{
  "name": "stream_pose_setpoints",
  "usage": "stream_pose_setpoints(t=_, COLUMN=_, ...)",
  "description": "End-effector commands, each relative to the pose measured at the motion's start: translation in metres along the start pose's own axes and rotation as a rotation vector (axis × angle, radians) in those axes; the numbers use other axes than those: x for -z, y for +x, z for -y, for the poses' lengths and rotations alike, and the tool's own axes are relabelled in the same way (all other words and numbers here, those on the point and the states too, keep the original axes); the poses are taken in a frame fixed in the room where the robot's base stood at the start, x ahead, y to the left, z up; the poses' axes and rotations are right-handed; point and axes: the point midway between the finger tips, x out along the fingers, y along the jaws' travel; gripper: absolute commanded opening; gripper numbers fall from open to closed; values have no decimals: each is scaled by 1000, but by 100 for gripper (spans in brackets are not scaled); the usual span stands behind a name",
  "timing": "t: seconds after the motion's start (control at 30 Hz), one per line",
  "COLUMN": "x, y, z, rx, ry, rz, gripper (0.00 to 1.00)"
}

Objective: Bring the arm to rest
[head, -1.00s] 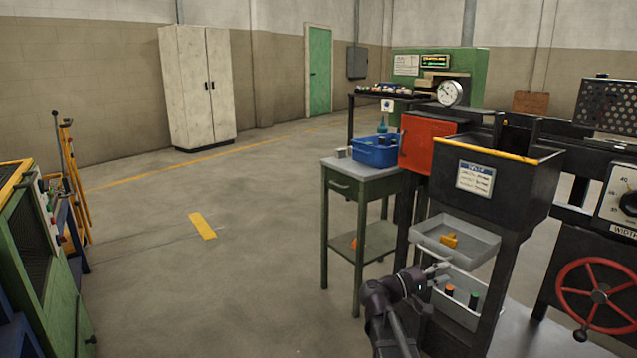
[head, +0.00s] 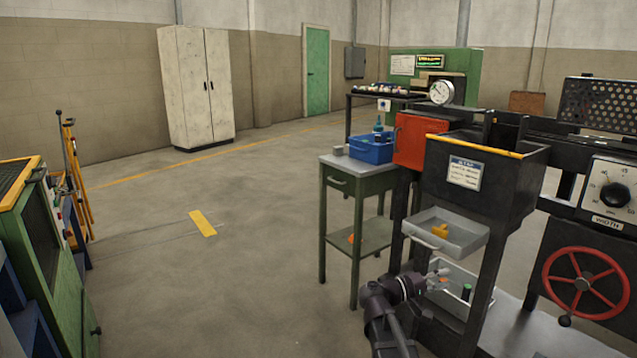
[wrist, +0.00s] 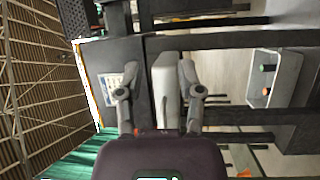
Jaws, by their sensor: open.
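My arm and gripper (head: 438,276) are low in the head view, in front of the lower grey bin (head: 457,300) of the dark machine stand. In the wrist view, the two fingers of my gripper (wrist: 158,68) are spread apart. A pale edge, probably the upper grey tray (head: 468,240), shows between and behind them. I cannot tell whether the fingers touch anything. Nothing is seen held in the gripper.
The upper tray holds a yellow-orange piece (head: 440,230). A green side table (head: 340,170) with a blue bin (head: 371,149) stands to the left. A red handwheel (head: 586,283) is at right. Open floor lies at left.

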Motion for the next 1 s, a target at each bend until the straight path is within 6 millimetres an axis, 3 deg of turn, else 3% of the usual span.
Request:
stream_pose_setpoints(t=0.37, x=-22, y=-1, z=31, rx=188, ry=15, rz=42, gripper=48)
stream_pose_setpoints(t=0.57, x=-43, y=-9, z=62, rx=382, ry=31, rz=82, gripper=48)
stream_pose_setpoints(t=1.0, x=-86, y=-59, z=127, rx=875, ry=61, rz=169, gripper=48)
